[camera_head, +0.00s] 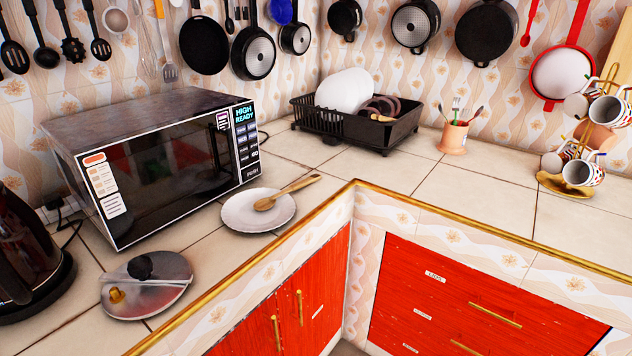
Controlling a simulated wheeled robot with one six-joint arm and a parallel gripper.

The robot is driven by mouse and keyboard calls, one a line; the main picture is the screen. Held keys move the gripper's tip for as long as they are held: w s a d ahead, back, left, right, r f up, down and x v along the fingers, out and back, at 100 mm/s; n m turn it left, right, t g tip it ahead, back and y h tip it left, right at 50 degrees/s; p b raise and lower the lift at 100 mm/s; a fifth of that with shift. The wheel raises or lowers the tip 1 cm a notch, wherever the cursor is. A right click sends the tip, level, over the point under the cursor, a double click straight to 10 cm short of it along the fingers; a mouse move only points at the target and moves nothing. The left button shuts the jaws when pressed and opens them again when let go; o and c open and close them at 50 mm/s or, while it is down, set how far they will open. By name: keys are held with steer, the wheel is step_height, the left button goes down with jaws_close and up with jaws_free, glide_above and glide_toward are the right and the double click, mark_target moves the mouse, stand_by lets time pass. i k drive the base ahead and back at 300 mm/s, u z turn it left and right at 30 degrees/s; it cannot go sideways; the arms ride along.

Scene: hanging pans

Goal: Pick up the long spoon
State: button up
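A long wooden spoon (290,191) lies on a white plate (240,212) on the tiled counter, in front of the microwave's right end. Its bowl rests on the plate and its handle points up and right, past the plate's rim over the counter. The whole spoon is visible. My gripper is not in view.
A microwave (160,165) stands behind the plate, with a metal lid (147,283) to the front left and a black kettle (25,255) at far left. A dish rack (352,128), a utensil cup (453,138) and a mug stand (570,190) stand further right. Pans hang above.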

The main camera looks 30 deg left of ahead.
mark_target(263, 204)
steer(key=u, duration=0.05)
steer(key=i, duration=0.75)
steer(key=u, duration=1.1)
steer(key=i, duration=0.75)
steer(key=u, duration=0.8)
